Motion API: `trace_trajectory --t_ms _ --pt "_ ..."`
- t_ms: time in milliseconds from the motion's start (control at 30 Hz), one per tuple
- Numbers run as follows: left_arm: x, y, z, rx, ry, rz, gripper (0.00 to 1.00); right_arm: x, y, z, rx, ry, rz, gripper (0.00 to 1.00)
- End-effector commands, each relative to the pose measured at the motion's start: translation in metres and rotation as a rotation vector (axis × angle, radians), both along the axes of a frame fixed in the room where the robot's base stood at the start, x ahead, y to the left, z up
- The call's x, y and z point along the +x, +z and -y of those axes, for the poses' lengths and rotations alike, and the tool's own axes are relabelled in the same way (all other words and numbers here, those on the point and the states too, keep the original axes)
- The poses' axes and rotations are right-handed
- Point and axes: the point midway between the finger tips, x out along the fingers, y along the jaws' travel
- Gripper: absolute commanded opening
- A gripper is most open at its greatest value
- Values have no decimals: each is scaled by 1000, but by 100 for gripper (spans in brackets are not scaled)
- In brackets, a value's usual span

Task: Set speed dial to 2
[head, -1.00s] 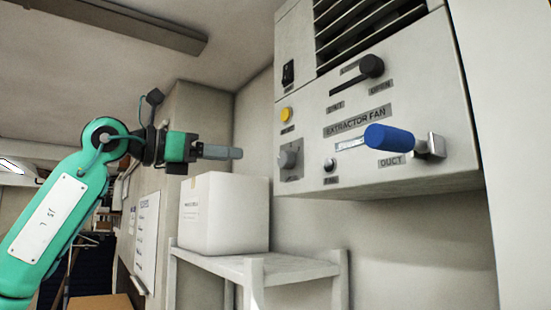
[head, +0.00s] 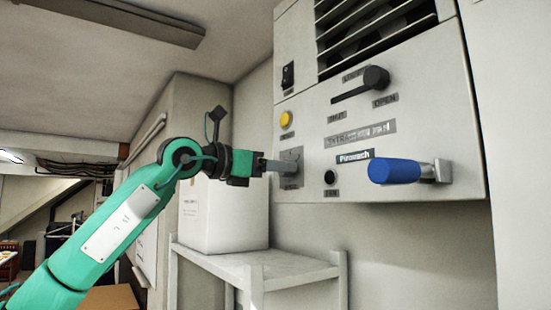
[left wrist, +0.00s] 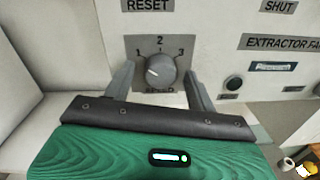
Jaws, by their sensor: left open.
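The speed dial (left wrist: 161,72) is a grey round knob on a darker plate marked 1, 2 and 3, on the front of the extractor fan panel. Its white pointer line leans to the upper left, toward the 1. In the left wrist view my left gripper (left wrist: 159,77) is open, with one finger on each side of the knob and a visible gap on both sides. In the head view my left gripper (head: 294,166) is at the dial plate (head: 291,154), and its fingers hide most of the knob. My right gripper is in neither view.
The panel also carries a yellow button (head: 287,119), a black switch (head: 288,75), a black lever (head: 374,79), a small black knob (head: 330,177) and a protruding blue handle (head: 394,171). A white box (head: 208,219) stands on a shelf (head: 278,268) below my left arm.

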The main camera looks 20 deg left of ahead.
Motion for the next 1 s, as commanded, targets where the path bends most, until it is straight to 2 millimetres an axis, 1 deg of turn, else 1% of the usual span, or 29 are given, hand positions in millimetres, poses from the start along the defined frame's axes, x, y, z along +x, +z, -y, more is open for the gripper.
trace_trajectory --t_ms 100,333,467,500,567,800,1000 --pt "3 0 3 -1 0 -1 57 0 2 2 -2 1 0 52" --pt "3 -1 3 -1 0 -1 57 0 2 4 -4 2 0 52" --pt "3 -1 3 -1 0 -1 31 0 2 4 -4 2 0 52" --pt "3 -1 3 -1 0 -1 23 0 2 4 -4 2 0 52" --pt "3 -1 3 -1 0 -1 12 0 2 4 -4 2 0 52" --pt "3 0 3 10 0 8 12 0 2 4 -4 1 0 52" --pt "3 0 3 68 -1 54 12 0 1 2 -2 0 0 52"
